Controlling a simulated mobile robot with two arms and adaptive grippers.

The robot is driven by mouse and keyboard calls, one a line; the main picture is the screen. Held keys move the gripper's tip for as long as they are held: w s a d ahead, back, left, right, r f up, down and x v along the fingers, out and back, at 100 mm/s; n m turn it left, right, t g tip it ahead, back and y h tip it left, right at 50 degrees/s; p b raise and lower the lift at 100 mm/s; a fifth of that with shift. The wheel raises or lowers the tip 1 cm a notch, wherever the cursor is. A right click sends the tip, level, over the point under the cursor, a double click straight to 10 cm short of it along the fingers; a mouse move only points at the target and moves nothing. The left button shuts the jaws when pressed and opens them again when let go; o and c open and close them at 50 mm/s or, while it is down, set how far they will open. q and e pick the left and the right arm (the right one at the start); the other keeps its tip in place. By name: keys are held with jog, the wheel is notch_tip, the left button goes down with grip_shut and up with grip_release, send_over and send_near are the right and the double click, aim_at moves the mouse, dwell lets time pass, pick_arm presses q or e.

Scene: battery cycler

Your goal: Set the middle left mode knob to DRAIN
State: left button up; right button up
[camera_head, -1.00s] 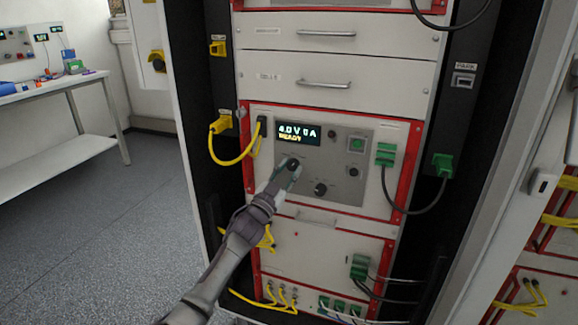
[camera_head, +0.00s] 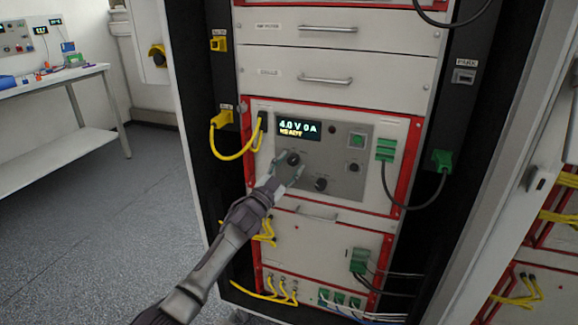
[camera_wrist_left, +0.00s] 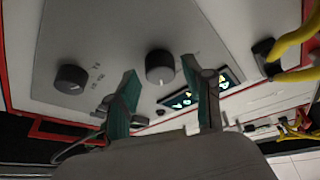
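The middle left mode knob (camera_head: 293,158) is a round dark knob on the grey panel, below the lit display (camera_head: 298,129). In the left wrist view the knob (camera_wrist_left: 160,67) shows with a light pointer line, between the finger ends. My left gripper (camera_head: 287,172) is at the knob and partly covers it in the head view. In the wrist view its two green-padded fingers (camera_wrist_left: 163,85) stand apart, with a visible gap on each side of the knob. Whether the tips reach around it is hard to tell. My right gripper is not in view.
A second dark knob (camera_head: 320,184) sits to the lower right and also shows in the wrist view (camera_wrist_left: 72,80). A yellow cable (camera_head: 236,157) hangs left of the panel. Green plugs (camera_head: 386,149) with a black cable are on the right.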

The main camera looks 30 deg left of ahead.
pick_arm(q)
jog(key=shift+s, duration=0.1)
jog(key=shift+s+f, duration=0.2)
jog(key=shift+s, duration=0.1)
jog(key=v, duration=1.1)
